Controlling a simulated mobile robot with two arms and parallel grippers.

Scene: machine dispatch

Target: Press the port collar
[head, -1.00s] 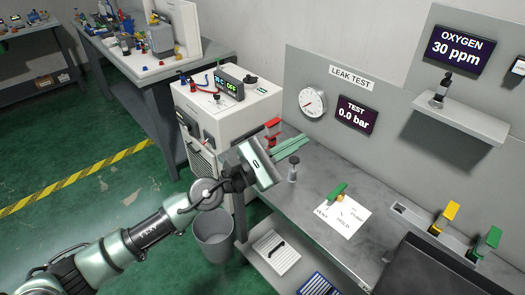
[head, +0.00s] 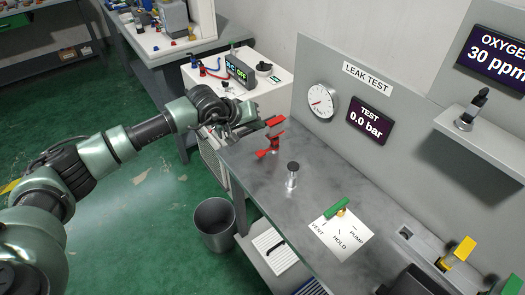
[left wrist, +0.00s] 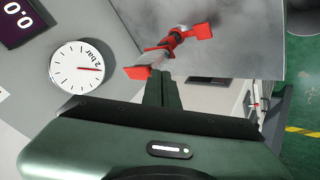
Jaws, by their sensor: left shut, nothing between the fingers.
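My left gripper (head: 254,124) is shut and empty at the far left end of the grey bench (head: 252,179), close to a red-handled metal fitting (head: 272,144). In the left wrist view its dark fingers (left wrist: 162,88) point at the fitting (left wrist: 172,42), which has red tabs at both ends. The fingertips overlap the near red tab in that view; I cannot tell whether they touch it. A short metal post with a dark top (head: 292,175) stands upright on the bench, apart from the gripper. I cannot tell for certain which part is the port collar. My right gripper is not in view.
A white machine (head: 257,92) showing "OFF" stands behind the gripper. The leak test panel carries a dial (head: 321,101) and a 0.0 bar display (head: 369,120). A green lever (head: 337,208) sits by a VENT/HOLD/PUMP label. A grey bin (head: 214,225) stands on the floor.

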